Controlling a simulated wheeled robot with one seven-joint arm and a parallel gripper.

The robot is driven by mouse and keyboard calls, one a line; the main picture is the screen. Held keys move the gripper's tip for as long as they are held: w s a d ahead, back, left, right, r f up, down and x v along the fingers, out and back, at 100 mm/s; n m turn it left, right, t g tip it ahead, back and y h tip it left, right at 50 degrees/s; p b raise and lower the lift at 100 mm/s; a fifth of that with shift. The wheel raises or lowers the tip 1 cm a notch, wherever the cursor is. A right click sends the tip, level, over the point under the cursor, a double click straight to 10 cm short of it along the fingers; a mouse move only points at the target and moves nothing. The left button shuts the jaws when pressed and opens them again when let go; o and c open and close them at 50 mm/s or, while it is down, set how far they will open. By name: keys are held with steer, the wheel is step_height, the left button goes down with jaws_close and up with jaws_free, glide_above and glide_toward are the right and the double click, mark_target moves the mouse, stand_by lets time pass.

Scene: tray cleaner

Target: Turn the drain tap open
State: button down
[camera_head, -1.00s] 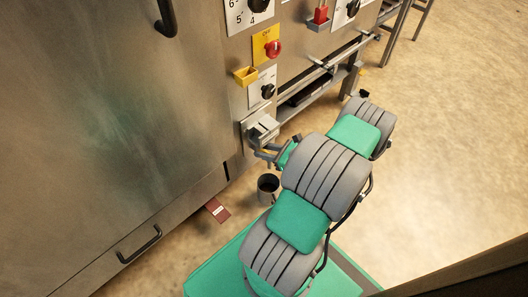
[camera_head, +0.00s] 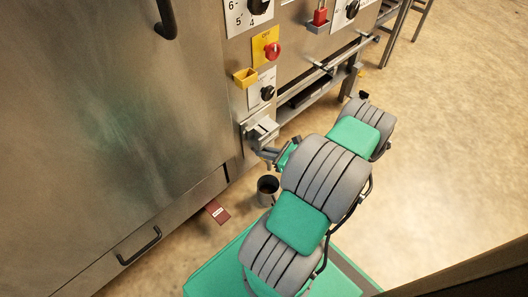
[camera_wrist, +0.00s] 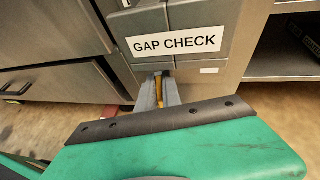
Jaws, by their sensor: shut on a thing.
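In the head view my gripper (camera_head: 268,154) is low at the machine's corner, just under a grey metal block (camera_head: 262,132). In the wrist view my gripper (camera_wrist: 158,90) is shut on a narrow yellow-brown piece (camera_wrist: 158,87) below the block's "GAP CHECK" label (camera_wrist: 175,43). This piece looks like the drain tap's handle, but the fingers and my green wrist cover most of it. The tap's body is hidden, so I cannot tell how far it is turned.
A dark grey bucket (camera_head: 266,189) stands on the floor below my gripper. A red card (camera_head: 218,212) lies left of it. A black dial (camera_head: 267,92), a red stop button (camera_head: 272,50) and a yellow holder (camera_head: 245,77) sit above.

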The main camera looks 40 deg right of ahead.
steer(key=shift+r+m+h+p, duration=0.35)
steer(key=shift+m+h+p, duration=0.35)
steer(key=shift+p, duration=0.4)
steer(key=shift+f+m+t+h+p, duration=0.25)
steer(key=shift+m+h+p, duration=0.4)
steer(key=shift+h, duration=0.35)
steer(key=shift+f, duration=0.1)
steer(key=c, duration=1.5)
jaws_free()
